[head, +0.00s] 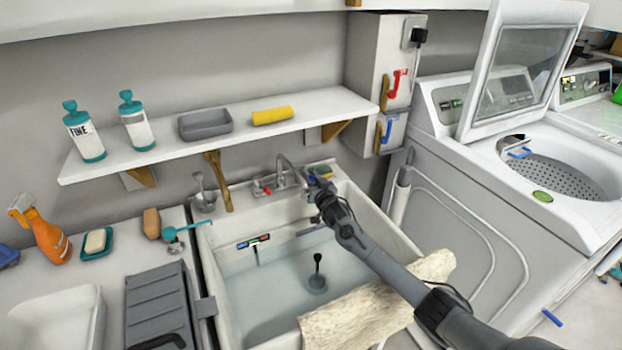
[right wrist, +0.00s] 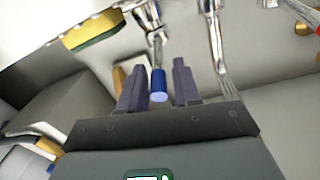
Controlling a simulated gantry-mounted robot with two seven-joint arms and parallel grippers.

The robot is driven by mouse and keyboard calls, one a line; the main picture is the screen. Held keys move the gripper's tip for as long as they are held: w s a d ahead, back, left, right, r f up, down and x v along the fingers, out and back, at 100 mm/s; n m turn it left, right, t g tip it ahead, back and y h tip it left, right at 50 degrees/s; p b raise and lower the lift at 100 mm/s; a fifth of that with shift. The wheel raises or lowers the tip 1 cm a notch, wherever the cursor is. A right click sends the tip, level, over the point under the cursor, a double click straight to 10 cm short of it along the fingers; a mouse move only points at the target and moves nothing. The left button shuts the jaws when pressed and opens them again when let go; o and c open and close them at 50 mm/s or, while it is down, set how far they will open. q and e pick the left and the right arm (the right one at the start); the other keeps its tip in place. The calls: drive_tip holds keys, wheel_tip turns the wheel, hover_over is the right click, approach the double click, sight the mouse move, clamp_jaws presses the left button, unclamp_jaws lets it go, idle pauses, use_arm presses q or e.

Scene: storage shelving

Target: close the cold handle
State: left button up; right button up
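The cold handle is the blue-tipped lever (right wrist: 158,84) of the sink faucet in the right wrist view. Its blue end lies between the two fingers of my right gripper (right wrist: 158,88), with a small gap on each side. The gripper is open. In the head view my right gripper (head: 313,180) is at the right side of the faucet (head: 286,172) and largely hides the cold handle. The red-tipped hot handle (head: 262,189) is on the faucet's left side. My left gripper is not in view.
The sink (head: 225,285) holds water, and a beige cloth (head: 360,318) hangs over its front edge. A shelf (head: 230,140) with bottles runs above. A yellow-green sponge (right wrist: 92,30) lies near the faucet. The washer (head: 465,220) stands right, its lid open.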

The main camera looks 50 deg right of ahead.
drive_tip(key=shift+o, duration=0.4)
drive_tip(key=shift+r, duration=0.1)
drive_tip(key=shift+r, duration=0.55)
drive_tip(key=r, duration=0.1)
drive_tip(key=s+r+p, duration=0.1)
drive_tip(key=r, duration=0.1)
drive_tip(key=shift+d+r, duration=0.15)
drive_tip(key=shift+r, duration=0.15)
drive_tip(key=s+d+r+p, duration=0.2)
drive_tip(key=s+r, duration=0.4)
drive_tip(key=s, duration=0.4)
drive_tip(key=shift+s+d, duration=0.15)
drive_tip(key=shift+d, duration=0.25)
drive_tip(key=shift+r, duration=0.1)
